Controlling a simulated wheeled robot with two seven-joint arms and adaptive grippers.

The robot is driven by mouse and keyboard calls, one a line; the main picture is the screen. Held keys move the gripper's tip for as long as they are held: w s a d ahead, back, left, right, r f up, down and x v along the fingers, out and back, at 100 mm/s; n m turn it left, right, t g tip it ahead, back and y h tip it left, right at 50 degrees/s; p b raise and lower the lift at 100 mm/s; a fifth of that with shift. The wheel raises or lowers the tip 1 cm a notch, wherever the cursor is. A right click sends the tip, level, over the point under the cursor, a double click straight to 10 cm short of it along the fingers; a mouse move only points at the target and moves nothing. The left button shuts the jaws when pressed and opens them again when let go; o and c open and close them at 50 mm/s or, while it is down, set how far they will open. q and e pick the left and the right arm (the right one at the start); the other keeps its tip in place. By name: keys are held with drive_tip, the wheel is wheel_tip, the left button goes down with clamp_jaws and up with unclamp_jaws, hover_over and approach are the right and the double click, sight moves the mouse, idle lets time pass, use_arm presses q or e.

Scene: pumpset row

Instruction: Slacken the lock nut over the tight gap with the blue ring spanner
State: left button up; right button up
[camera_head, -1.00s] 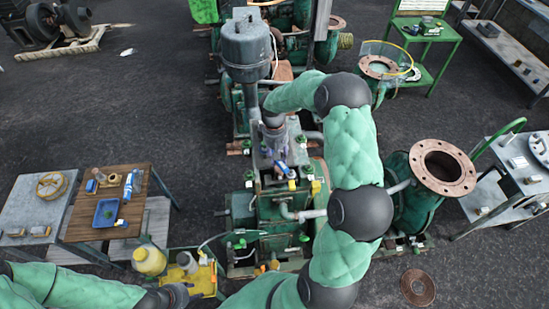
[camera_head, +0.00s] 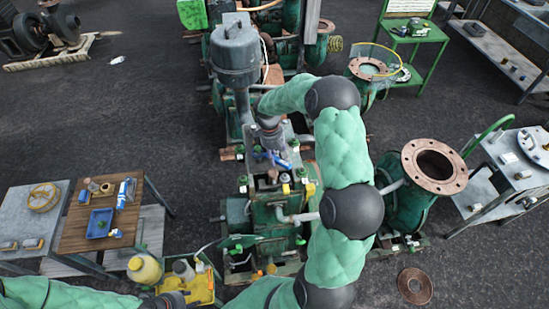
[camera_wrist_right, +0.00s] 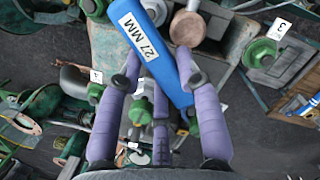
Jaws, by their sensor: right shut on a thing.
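The blue ring spanner (camera_wrist_right: 152,48) carries a "27 MM" label. My right gripper (camera_wrist_right: 159,62), with purple fingers, is shut on its blue shank. In the head view the spanner (camera_head: 272,158) is over the top of the green pump set, below the grey motor. The spanner's ring end is not clear in either view. Green nut-like caps stand below, one beside tag 3 (camera_wrist_right: 262,52) and one near tag 4 (camera_wrist_right: 95,92). I cannot tell which is the lock nut over the tight gap. My left gripper (camera_head: 174,300) is at the bottom edge; its fingers are not clear.
A brown round-topped part (camera_wrist_right: 187,28) stands close beside the spanner. A yellow tray (camera_head: 205,285) with bottles is near my left gripper. A wooden-topped table (camera_head: 75,235) stands at left. A rusty flange (camera_head: 435,166) rises right of my right arm.

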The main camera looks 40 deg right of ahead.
drive_tip(key=shift+s+a+f, duration=0.1)
clamp_jaws()
drive_tip(key=shift+r, duration=0.35)
idle(0.6)
drive_tip(key=shift+r+p, duration=0.35)
drive_tip(key=shift+r, duration=0.05)
drive_tip(key=shift+r, duration=0.3)
drive_tip(key=shift+r+p, duration=1.95)
drive_tip(key=shift+r, duration=1.05)
